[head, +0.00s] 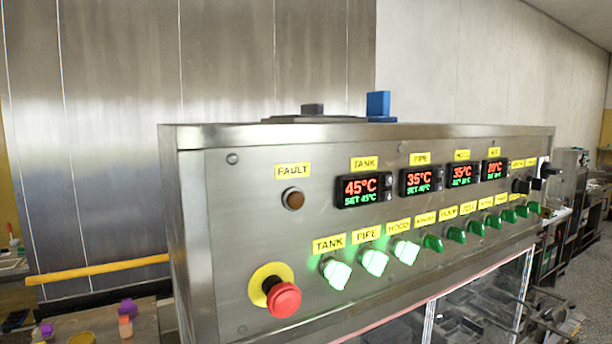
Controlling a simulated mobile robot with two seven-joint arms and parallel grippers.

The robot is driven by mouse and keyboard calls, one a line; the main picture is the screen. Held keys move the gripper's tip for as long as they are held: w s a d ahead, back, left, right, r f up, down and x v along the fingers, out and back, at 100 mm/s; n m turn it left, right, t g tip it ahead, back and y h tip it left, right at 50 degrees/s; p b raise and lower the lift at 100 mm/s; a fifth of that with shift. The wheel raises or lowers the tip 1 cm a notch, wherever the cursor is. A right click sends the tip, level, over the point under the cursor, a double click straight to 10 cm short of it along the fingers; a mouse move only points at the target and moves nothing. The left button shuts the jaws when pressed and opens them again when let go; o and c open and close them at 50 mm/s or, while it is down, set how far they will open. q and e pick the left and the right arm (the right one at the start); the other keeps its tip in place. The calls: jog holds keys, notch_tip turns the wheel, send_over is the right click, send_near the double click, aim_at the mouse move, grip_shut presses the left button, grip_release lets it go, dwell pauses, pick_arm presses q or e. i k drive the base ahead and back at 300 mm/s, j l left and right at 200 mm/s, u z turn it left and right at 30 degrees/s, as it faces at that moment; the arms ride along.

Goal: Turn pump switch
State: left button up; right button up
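A steel control panel (240,200) fills the middle of the head view and runs away to the right. Its lower row holds green rotary switches under yellow labels. The TANK switch (335,273), PIPE switch (374,262) and HOOD switch (405,251) glow bright green. To their right, several switches, starting with this one (433,243), are dark green and unlit. Their labels are too small to read surely, so I cannot tell which is the pump switch. Neither of my grippers is in view.
A red emergency stop button (284,299) sticks out at the panel's lower left. Temperature displays, the first at 45°C (361,190), sit above the switches. Black knobs (522,186) stick out at the far right. A yellow bar (100,269) and small bottles (126,326) are at the left.

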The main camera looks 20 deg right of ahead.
aim_at(456, 235)
jog(key=z, duration=1.45)
